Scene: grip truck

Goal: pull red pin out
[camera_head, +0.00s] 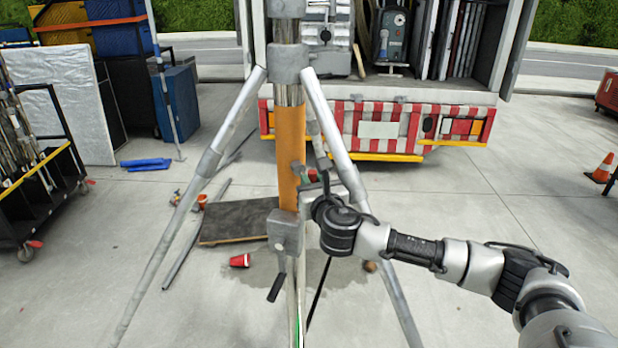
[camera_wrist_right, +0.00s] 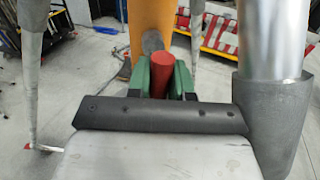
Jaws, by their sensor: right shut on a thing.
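The red pin (camera_wrist_right: 163,75) stands between the green fingers of my right gripper (camera_wrist_right: 160,82) in the right wrist view. The fingers are shut on it. In the head view my right gripper (camera_head: 309,176) is beside the orange section (camera_head: 291,150) of a metal stand, on its right side. Only a bit of red shows there. In the wrist view a grey fitting (camera_wrist_right: 153,41) on the orange column (camera_wrist_right: 152,18) is just behind the pin. I cannot tell whether the pin still sits in a hole. My left gripper is not in view.
The stand's grey legs (camera_head: 340,130) spread around the work spot. A truck (camera_head: 380,125) with an open back is behind. A dark board (camera_head: 236,222) and a red cup (camera_head: 239,261) lie on the ground. A cart (camera_head: 40,190) is at left. Concrete at right is mostly clear.

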